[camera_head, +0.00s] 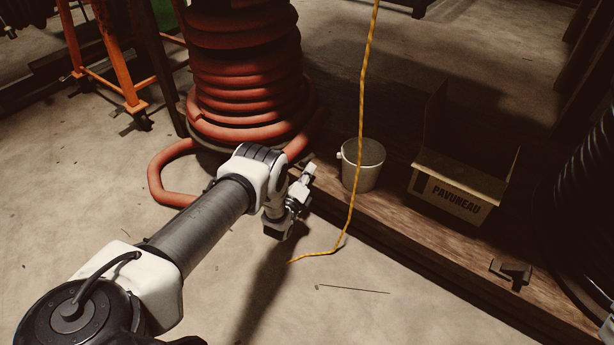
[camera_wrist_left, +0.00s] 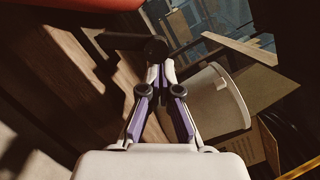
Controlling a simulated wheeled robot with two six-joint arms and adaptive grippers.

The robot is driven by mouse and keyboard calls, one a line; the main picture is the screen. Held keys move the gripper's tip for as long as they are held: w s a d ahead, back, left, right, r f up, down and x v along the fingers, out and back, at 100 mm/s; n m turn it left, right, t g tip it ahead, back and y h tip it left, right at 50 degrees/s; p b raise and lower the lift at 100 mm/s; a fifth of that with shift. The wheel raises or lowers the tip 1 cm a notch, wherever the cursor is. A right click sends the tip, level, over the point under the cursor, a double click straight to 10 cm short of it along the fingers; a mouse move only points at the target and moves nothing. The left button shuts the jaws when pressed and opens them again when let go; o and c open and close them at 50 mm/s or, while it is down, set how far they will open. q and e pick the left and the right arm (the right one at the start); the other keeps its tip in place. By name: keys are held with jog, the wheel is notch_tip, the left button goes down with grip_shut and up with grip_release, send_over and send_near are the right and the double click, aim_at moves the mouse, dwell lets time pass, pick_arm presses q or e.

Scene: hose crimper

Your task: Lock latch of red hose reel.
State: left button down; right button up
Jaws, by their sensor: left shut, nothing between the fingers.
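The red hose reel (camera_head: 245,75) stands upright at the back, its thick hose coiled in a stack with one loop lying on the floor. My left gripper (camera_head: 309,174) is just right of and in front of the coil's base. In the left wrist view, its two fingers (camera_wrist_left: 160,74) are shut with nothing between them. A dark bar with a rounded end (camera_wrist_left: 135,42), perhaps the latch, shows just beyond the fingertips; I cannot tell whether they touch. Red hose (camera_wrist_left: 105,4) crosses the top of that view. The latch cannot be made out in the head view.
A low wooden platform (camera_head: 420,241) holds a pale bucket (camera_head: 362,166) and an open cardboard box (camera_head: 455,192) right of my gripper. A yellow rope (camera_head: 361,110) hangs in front of the bucket. An orange frame (camera_head: 112,58) stands at the left.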

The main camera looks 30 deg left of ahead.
pick_arm(q)
jog(key=r+n+p, duration=0.1)
jog(key=a+n+p, duration=0.1)
jog(key=n, duration=0.1)
jog(key=shift+r+g+y, duration=0.3)
jog(key=shift+r+g, duration=0.1)
jog(key=n, duration=0.1)
jog(key=a+n+p, duration=0.1)
jog(key=shift+w+a+r+n+g, duration=0.1)
jog(key=shift+a+r+n+g, duration=0.2)
jog(key=shift+r+n, duration=0.1)
jog(key=shift+a+p, duration=0.15)
jog(key=shift+p, duration=0.25)
pick_arm(e)
notch_tip(320, 180, up, 4)
jog(key=shift+s+r, duration=0.1)
jog(key=shift+s, duration=0.05)
pick_arm(q)
jog(key=shift+a+r, duration=0.1)
jog(key=shift+a, duration=0.1)
pick_arm(e)
jog(key=shift+r, duration=0.1)
